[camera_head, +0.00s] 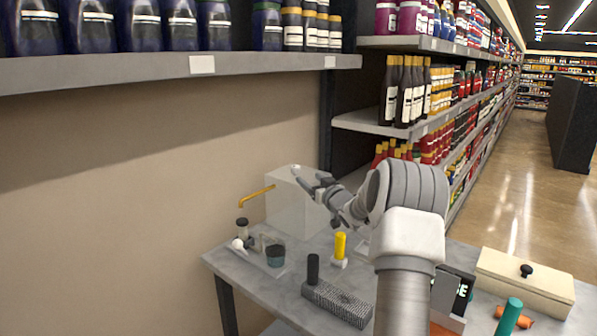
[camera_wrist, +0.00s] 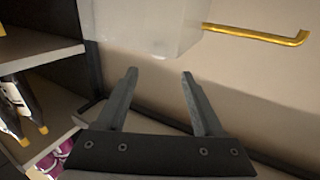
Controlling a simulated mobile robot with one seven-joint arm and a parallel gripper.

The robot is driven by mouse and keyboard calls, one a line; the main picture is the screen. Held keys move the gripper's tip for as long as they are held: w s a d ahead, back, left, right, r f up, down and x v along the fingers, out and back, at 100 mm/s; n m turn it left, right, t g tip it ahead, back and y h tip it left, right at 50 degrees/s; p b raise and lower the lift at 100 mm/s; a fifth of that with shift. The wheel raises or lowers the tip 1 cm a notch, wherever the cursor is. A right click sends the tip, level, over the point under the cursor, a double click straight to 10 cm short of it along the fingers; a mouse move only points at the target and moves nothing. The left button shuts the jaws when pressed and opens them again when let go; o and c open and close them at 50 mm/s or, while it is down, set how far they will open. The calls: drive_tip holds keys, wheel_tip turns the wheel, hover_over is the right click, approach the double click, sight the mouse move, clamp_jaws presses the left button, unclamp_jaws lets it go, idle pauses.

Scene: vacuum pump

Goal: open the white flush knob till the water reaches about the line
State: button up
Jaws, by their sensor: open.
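A pale translucent box-shaped tank (camera_head: 290,208) stands at the back of the table, with a yellow bent pipe (camera_head: 256,196) at its left. A small white round knob (camera_head: 238,243) sits on the low assembly left of the tank, beside a dark cup (camera_head: 275,256). I cannot make out a water level or a line. My gripper (camera_head: 307,179) is open and empty, at the upper right of the tank. In the wrist view its two fingers (camera_wrist: 160,78) are apart below the tank (camera_wrist: 150,25), with the yellow pipe (camera_wrist: 265,35) at upper right. The white knob is not clear there.
The grey table (camera_head: 285,285) also holds a yellow-handled block (camera_head: 340,248), a black-handled brush (camera_head: 337,300), and a beige lidded box (camera_head: 525,283) with a green cylinder (camera_head: 509,316) before it. Shelves of bottles (camera_head: 405,90) stand behind. A wall shelf (camera_head: 180,70) overhangs the left.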

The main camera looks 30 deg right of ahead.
sight(297, 169)
drive_tip(key=w, duration=0.6)
drive_tip(key=w+d, duration=0.1)
drive_tip(key=w, duration=0.2)
drive_tip(key=shift+w+p, duration=0.15)
drive_tip(key=shift+p, duration=0.15)
clamp_jaws()
